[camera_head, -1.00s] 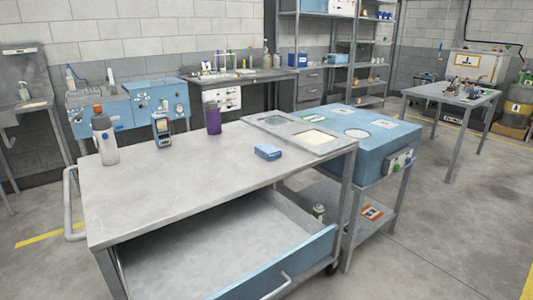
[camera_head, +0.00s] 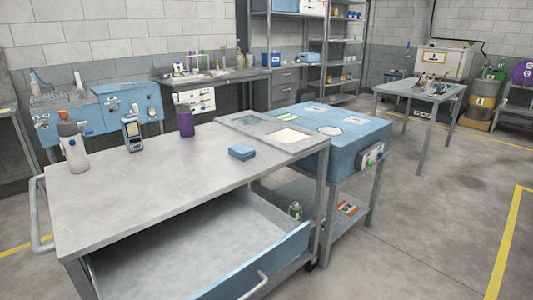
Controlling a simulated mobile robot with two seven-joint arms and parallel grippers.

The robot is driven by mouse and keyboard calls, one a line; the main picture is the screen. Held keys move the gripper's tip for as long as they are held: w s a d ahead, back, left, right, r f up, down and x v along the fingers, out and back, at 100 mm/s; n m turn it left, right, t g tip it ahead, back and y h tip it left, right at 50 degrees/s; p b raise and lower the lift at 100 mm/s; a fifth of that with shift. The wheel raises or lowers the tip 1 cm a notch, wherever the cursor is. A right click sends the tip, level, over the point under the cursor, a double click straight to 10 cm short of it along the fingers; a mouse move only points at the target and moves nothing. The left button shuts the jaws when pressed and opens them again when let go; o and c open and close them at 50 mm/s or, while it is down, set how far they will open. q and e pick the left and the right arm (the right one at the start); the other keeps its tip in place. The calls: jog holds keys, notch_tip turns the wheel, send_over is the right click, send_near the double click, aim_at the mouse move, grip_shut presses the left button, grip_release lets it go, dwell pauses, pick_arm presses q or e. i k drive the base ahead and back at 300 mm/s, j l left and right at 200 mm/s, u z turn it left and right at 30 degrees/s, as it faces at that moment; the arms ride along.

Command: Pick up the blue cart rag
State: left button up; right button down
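The blue cart rag (camera_head: 242,152) is a small folded blue block of cloth. It lies flat on the grey top of the metal cart (camera_head: 130,185), right of the middle. Nothing touches it. Neither of my grippers shows in the head view.
A white bottle with an orange cap (camera_head: 73,146), a handheld meter (camera_head: 133,134) and a purple cup (camera_head: 186,121) stand along the cart's back. The cart's drawer (camera_head: 200,250) is pulled out at the front. A blue-topped bench (camera_head: 357,139) adjoins on the right. The cart top's front is clear.

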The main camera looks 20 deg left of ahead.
aim_at(242, 152)
jog(key=z, duration=1.2)
jog(key=i, duration=0.5)
jog(key=i+l+u, duration=0.1)
jog(key=i, duration=0.35)
jog(key=i+u, duration=0.4)
jog(key=i+l+u, duration=0.1)
jog(key=i+u, duration=0.3)
jog(key=i, duration=0.15)
jog(key=i+j+u, duration=0.1)
jog(key=i+u, duration=0.75)
